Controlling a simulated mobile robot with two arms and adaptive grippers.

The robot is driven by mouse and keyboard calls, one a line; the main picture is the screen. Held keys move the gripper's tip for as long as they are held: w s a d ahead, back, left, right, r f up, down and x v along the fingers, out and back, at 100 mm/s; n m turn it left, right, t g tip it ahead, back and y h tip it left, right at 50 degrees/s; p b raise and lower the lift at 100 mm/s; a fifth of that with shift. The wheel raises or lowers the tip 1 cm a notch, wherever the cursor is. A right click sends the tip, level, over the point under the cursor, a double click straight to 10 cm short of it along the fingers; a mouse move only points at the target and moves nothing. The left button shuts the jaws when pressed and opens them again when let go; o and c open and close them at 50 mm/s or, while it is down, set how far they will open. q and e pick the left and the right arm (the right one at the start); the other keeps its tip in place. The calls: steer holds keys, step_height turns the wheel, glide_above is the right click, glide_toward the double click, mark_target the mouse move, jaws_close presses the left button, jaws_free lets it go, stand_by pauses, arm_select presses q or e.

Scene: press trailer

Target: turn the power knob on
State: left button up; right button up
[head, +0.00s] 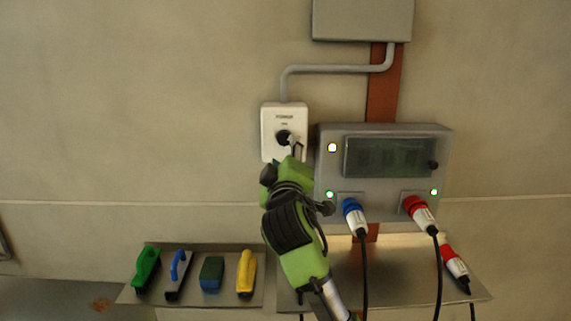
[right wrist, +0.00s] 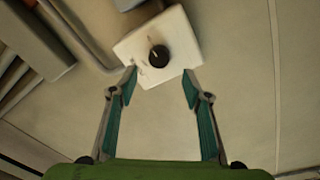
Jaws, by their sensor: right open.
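The white power box (head: 270,128) is fixed to the wall and labelled POWER. Its round black power knob (head: 283,137) is partly covered by my right gripper (head: 291,152) in the head view. In the right wrist view the knob (right wrist: 159,56) is fully visible, with a pale mark on its face. My right gripper (right wrist: 160,92) is open and empty, its two teal-padded fingers apart on either side of the box's lower part. The knob lies beyond the fingertips, roughly centred between them and not gripped. My left gripper is not in view.
Right of the box is a grey panel (head: 328,172) with a dark display, lit lamps, and blue (head: 354,216) and red (head: 420,213) plugs with cables. A shelf (head: 133,294) below holds several brushes and blocks. A grey conduit (head: 335,69) runs above the box.

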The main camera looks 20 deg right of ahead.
steer(key=shift+v, duration=2.35)
